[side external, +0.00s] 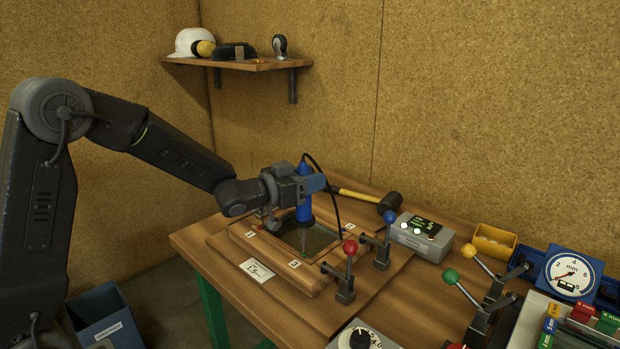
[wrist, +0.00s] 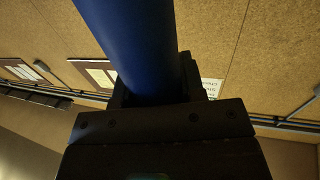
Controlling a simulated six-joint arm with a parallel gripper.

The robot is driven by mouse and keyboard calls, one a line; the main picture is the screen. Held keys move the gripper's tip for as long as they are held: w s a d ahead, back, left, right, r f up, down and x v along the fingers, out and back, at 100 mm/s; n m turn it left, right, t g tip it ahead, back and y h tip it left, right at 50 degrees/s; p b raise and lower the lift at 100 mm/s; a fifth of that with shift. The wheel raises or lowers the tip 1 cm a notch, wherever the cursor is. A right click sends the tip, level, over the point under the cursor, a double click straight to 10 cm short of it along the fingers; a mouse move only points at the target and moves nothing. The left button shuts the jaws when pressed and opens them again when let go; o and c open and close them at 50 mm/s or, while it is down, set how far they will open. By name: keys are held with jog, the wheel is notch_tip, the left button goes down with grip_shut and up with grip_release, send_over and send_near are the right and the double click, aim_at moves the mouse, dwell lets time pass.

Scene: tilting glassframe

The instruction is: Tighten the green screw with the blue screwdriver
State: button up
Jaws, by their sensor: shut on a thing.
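The blue screwdriver (side external: 305,207) stands upright, tip down, over the wooden frame (side external: 268,262) on the bench. My gripper (side external: 304,187) is shut on its handle. In the wrist view, the blue handle (wrist: 132,45) rises between the dark jaws (wrist: 155,92). The screwdriver's tip reaches down to the near edge of the frame's glass opening, close to the label 3. A small greenish spot (side external: 303,254) shows at the tip and may be the green screw. Whether the tip touches it is too small to tell.
Red (side external: 350,247) and blue (side external: 389,217) knobbed levers stand close to the right of the frame. A grey box with a display (side external: 424,238), a mallet (side external: 390,202) and a yellow bin (side external: 494,241) lie beyond. More levers and a dial gauge (side external: 571,277) are at right.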

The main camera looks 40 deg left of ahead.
jog(key=shift+f, duration=0.7)
dwell(3.0)
